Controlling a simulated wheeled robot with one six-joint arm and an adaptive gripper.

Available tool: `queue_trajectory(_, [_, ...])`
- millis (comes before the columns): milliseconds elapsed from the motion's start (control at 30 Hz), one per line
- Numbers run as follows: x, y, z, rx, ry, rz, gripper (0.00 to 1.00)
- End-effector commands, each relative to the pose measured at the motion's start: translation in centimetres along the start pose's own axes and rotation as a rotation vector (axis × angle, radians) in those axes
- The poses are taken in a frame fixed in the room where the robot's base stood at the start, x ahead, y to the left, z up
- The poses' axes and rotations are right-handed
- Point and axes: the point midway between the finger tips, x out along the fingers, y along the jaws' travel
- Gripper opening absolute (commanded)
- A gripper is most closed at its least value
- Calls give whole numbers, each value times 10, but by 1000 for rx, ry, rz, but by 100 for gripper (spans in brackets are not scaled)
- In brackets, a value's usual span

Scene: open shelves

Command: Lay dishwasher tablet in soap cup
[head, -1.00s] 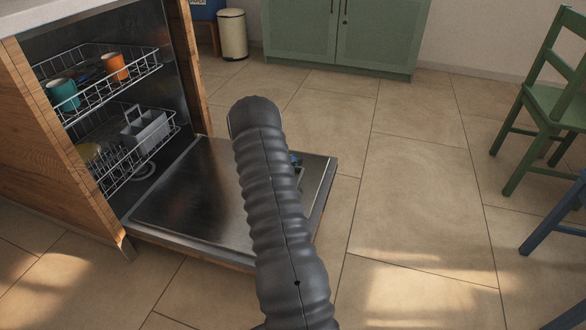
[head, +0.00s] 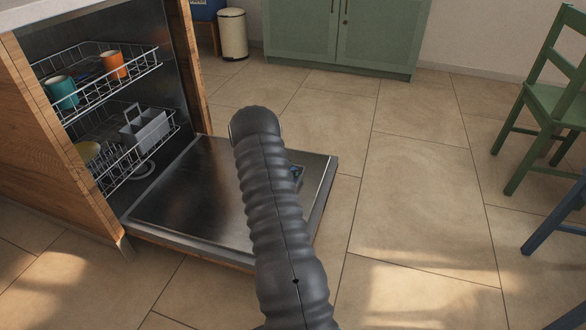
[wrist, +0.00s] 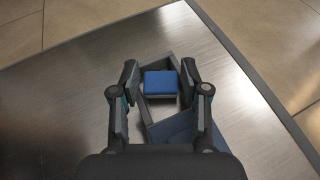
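The blue dishwasher tablet (wrist: 161,83) shows in the wrist view within the outline of the grey soap cup (wrist: 169,59). It looks level, but I cannot tell whether it rests on the cup floor. My gripper (wrist: 160,78) is open, with one finger on each side of the tablet and a narrow gap at both sides. A dark blue-grey flap (wrist: 185,140), apparently the cup's lid, lies nearer the wrist, partly behind the right finger. In the head view my arm hides the gripper and most of the cup (head: 298,171).
The dishwasher door (head: 185,195) lies folded down, its metal face mostly bare. Inside are an upper rack (head: 140,70) with a teal mug (head: 62,92) and orange mug (head: 113,64), and a lower rack with a grey cutlery basket (head: 147,132). Floor right of the door is clear.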

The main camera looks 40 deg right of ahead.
Motion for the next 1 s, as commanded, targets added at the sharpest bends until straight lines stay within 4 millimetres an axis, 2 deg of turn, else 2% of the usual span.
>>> queue_trajectory(367, [0,-2,0,-1,3,-3,63])
queue_trajectory(533, [-5,-1,11,-1,3,-2,63])
queue_trajectory(1000, [-97,0,7,-2,1,1,63])
